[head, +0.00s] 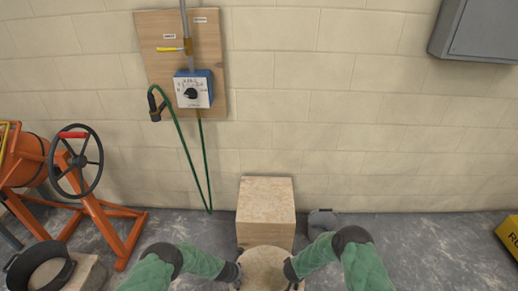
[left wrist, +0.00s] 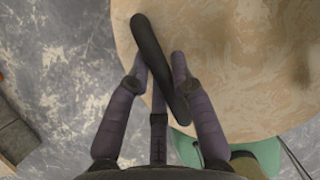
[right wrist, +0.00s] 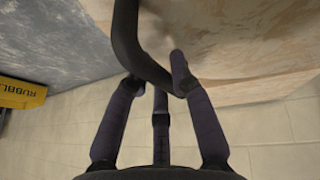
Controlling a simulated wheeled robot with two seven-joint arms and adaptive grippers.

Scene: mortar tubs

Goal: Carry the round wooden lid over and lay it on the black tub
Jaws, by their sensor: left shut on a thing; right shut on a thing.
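The round wooden lid (head: 264,265) is at the bottom middle of the head view, in front of a wooden box, and its near part is cut off. My left gripper (head: 238,278) is shut on a black handle (left wrist: 151,42) at the lid's left side. The lid also fills the upper right of the left wrist view (left wrist: 225,50). My right gripper (head: 292,277) is shut on a black handle (right wrist: 127,38) at the lid's right side. The black tub (head: 20,268) stands at the lower left of the head view, with its mouth open.
The wooden box (head: 265,203) stands by the wall. An orange mixer (head: 100,215) with a black handwheel stands beyond the tub. A grey object (head: 322,218) lies right of the box. A yellow case (head: 509,236) is at the right edge. Floor between mixer and box is clear.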

